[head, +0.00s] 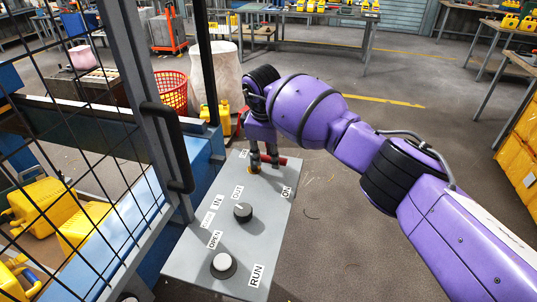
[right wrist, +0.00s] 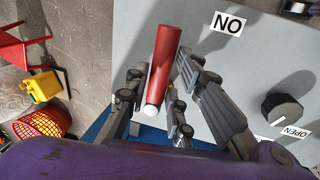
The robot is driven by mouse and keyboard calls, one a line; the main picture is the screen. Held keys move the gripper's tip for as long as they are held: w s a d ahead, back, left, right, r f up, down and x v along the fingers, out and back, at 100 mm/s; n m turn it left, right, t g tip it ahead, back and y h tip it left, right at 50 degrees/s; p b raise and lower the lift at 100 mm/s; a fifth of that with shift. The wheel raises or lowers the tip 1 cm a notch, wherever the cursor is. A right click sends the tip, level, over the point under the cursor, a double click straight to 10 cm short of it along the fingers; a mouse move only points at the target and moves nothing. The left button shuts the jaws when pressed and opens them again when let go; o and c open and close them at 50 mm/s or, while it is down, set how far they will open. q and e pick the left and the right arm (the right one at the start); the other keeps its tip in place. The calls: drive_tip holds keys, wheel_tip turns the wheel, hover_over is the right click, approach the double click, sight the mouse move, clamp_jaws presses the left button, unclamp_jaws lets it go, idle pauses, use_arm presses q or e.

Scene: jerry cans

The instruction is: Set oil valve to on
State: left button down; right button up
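The oil valve's red handle (head: 283,161) is at the far end of the grey control panel (head: 208,262), with an ON label (head: 287,192) nearby. In the right wrist view the red handle (right wrist: 164,62) has a pale round tip and lies between the fingers of my right gripper (right wrist: 158,92). The fingers are apart, one on each side of the handle; whether either touches it I cannot tell. In the head view my right gripper (head: 264,160) points down at the valve and partly hides its base. My left gripper is not in view.
The panel also bears a black knob (head: 243,212) and a white button (head: 223,264). A mesh door with a black handle (head: 168,148) stands close on the left. A red basket (head: 172,92) and yellow jerry can (head: 222,118) are behind. Floor right of the panel is clear.

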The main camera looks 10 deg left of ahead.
drive_tip(key=shift+o, duration=1)
drive_tip(key=shift+r, duration=0.15)
wheel_tip(320, 180, up, 12)
drive_tip(key=s, duration=0.2)
drive_tip(key=shift+s+a+f, duration=0.15)
drive_tip(key=shift+f, duration=0.1)
